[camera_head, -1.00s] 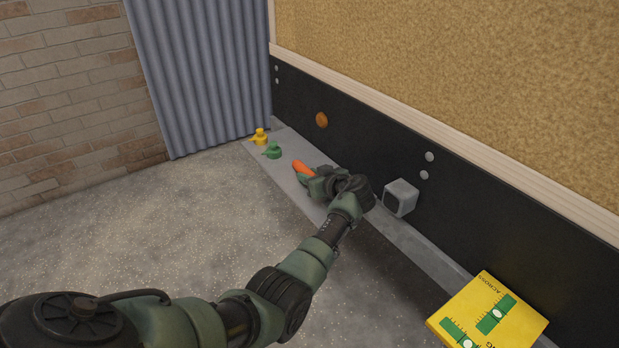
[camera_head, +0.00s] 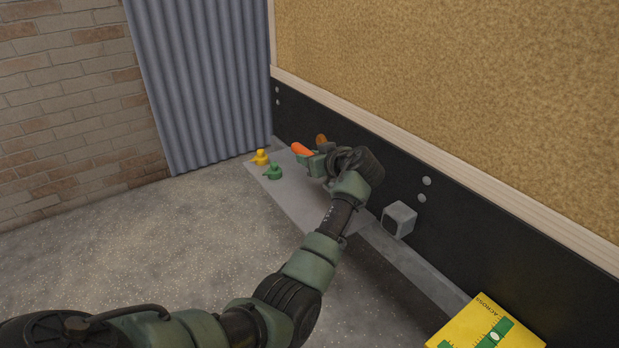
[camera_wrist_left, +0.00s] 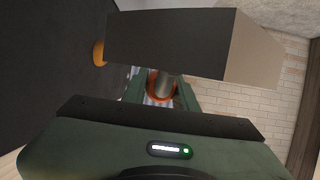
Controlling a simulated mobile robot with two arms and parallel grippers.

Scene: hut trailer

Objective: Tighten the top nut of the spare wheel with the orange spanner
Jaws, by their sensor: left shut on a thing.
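My left gripper (camera_head: 318,162) is shut on an orange object (camera_head: 303,149), which looks like the spanner's handle, and holds it above the grey ledge, near the black side panel. In the left wrist view, an orange ring-like part (camera_wrist_left: 161,84) shows between the fingers, around a grey piece. The rest of the spanner is hidden by the gripper and hand. No spare wheel or top nut can be made out in these views. My right gripper is not in view.
A yellow piece (camera_head: 260,157) and a green piece (camera_head: 274,172) stand on the grey ledge (camera_head: 308,203). An orange-brown disc (camera_head: 321,140) is on the black panel (camera_head: 470,215). A grey block (camera_head: 399,219) juts out. A yellow board (camera_head: 470,325) is lower right. Open floor lies left.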

